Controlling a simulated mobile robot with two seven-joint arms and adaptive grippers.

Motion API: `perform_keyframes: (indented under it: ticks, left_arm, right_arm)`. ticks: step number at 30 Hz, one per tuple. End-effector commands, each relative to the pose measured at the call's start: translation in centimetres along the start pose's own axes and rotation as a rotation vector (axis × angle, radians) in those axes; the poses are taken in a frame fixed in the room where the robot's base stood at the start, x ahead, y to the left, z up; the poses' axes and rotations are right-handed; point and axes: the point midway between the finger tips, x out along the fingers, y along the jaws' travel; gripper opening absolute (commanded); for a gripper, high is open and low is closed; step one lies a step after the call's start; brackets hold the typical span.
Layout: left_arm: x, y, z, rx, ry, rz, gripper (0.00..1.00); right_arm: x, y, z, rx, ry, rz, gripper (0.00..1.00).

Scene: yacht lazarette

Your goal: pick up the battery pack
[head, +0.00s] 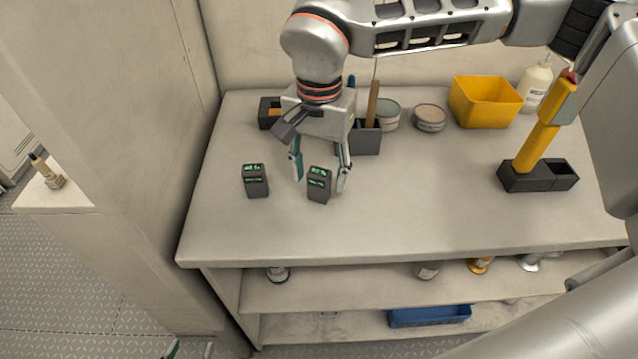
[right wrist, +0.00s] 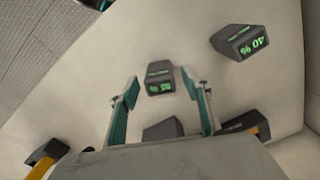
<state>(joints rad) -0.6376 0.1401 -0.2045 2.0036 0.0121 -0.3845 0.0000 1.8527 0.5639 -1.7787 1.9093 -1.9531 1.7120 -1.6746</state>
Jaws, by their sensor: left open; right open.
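Two dark grey battery packs with green displays stand on the bench: one on the left (head: 256,181) and one on the right (head: 319,185). My right gripper (head: 320,182) is open, pointing down, its fingertips either side of the right pack with gaps showing. In the right wrist view that pack (right wrist: 159,78) appears between the open fingertips (right wrist: 160,79). The other pack (right wrist: 244,44), reading 40 %, lies outside the fingers to the right. My left gripper (head: 190,349) is open at the bottom edge of the head view, mostly cut off.
Behind my right gripper are a dark holder (head: 367,138) with upright tools, a small dark box (head: 269,113) and tins (head: 430,117). A yellow bin (head: 486,101) and a yellow-handled tool (head: 541,136) in a dark base stand right. The bench front is clear.

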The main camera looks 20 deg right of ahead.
Motion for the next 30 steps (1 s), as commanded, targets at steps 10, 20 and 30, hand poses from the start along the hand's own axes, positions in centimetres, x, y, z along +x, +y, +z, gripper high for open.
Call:
perform_keyframes:
  ticks: [10, 20, 30]
  left_arm:
    - [0.1, -0.1, -0.1, 0.0, 0.001, -0.002, 0.45]
    - [0.1, -0.2, -0.2, 0.0, 0.002, -0.003, 0.45]
    - [-0.1, -0.3, -0.5, -0.003, 0.003, -0.002, 0.45]
  right_arm:
    - [-0.1, 0.0, 0.0, 0.0, 0.0, -0.001, 0.05]
    - [-0.6, -0.1, 0.0, 0.0, 0.001, -0.002, 0.05]
    - [-5.9, -0.1, -0.1, 0.002, 0.005, -0.006, 0.05]
